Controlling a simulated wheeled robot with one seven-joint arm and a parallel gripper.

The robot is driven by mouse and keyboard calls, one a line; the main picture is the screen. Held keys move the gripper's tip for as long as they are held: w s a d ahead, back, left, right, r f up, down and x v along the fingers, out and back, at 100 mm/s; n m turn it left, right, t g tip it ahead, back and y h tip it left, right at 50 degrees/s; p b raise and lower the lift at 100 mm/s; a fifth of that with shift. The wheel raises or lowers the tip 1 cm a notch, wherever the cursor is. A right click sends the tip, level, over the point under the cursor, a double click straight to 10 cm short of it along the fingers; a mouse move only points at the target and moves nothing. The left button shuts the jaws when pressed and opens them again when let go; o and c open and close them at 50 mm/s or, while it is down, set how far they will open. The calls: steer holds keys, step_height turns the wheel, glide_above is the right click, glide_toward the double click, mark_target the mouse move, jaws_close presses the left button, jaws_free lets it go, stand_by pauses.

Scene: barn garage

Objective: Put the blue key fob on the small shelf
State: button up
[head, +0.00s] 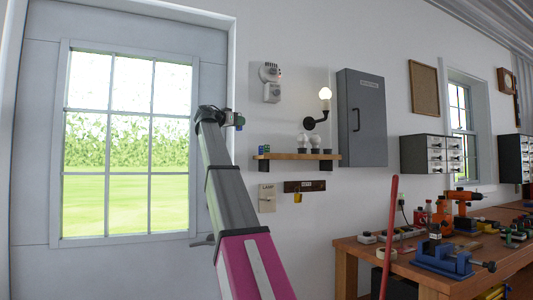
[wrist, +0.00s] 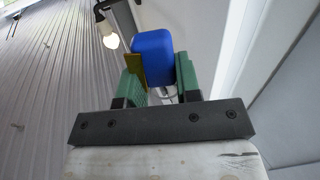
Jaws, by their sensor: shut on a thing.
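The blue key fob (wrist: 152,55) is between the green fingers of my gripper (wrist: 160,75) in the wrist view, and the gripper is shut on it. A flat brownish-yellow piece shows beside the fob at the left finger. In the head view my gripper (head: 238,120) is raised in front of the wall beside the door, above and left of the small shelf (head: 295,156). The fob is too small there to make out clearly. The shelf is a wooden board on dark brackets, with small blue and green items (head: 264,150) at its left end and clear bulbs (head: 309,141) toward its right.
A lit wall lamp (head: 325,94) is above the shelf, and a grey cabinet (head: 362,118) stands right of it. A key rack (head: 304,187) and a lamp switch plate (head: 267,198) are below. A workbench (head: 400,262) with tools is at right, near a red pole (head: 389,235).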

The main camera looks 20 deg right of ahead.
steer(key=w+d+f, duration=0.1)
steer(key=d+f, duration=0.2)
steer(key=w+d+f, duration=0.1)
steer(key=d+f, duration=0.2)
steer(key=f, duration=0.1)
steer(key=w+d+f, duration=0.1)
steer(key=d+f, duration=0.2)
steer(key=shift+d+f, duration=0.2)
steer(key=shift+d, duration=0.2)
steer(key=o, duration=0.9)
steer(key=shift+f, duration=0.1)
glide_toward(260, 147)
steer(key=v, duration=0.4)
steer(key=shift+s+a, duration=0.1)
steer(key=shift+a, duration=0.1)
